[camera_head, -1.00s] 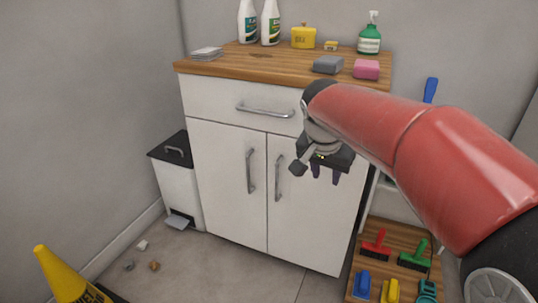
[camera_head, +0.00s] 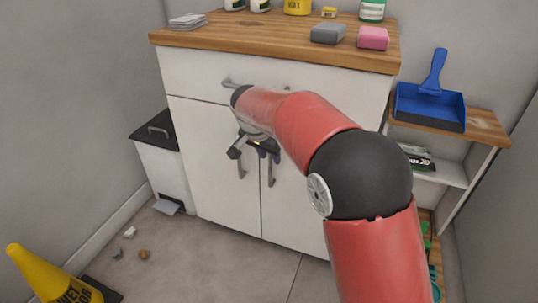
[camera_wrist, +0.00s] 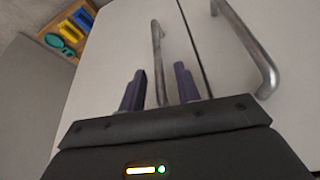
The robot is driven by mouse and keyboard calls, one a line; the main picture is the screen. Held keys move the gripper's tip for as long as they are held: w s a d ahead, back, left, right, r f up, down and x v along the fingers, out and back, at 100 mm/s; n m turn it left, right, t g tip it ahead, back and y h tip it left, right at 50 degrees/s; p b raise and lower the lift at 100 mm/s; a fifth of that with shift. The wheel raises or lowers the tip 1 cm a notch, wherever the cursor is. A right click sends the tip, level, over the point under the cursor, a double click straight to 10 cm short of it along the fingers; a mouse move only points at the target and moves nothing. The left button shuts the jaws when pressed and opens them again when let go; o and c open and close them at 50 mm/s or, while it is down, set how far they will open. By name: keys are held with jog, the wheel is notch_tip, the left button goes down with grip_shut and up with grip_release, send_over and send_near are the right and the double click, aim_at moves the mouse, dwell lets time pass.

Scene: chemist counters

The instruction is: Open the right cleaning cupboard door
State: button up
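The white cleaning cupboard has two doors, both shut. The right door (camera_head: 290,215) has a vertical metal handle (camera_head: 272,172) near the middle seam. My gripper (camera_head: 262,152) is in front of the upper part of the doors, at the handles; my arm hides part of the right door. In the wrist view, the right door's handle (camera_wrist: 157,60) runs down between the two purple fingertips of my gripper (camera_wrist: 160,82). The fingers are apart, and no grip on the handle shows. The left door's handle (camera_wrist: 250,50) lies to the right, across the seam.
A drawer with a handle (camera_head: 230,84) sits above the doors, under the wooden worktop (camera_head: 250,38). A bin (camera_head: 163,165) stands left and a shelf with a blue dustpan (camera_head: 430,105) right. A yellow floor sign (camera_head: 45,275) stands at lower left.

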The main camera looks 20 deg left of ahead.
jog(key=shift+f, duration=0.1)
grip_shut()
dwell(0.4)
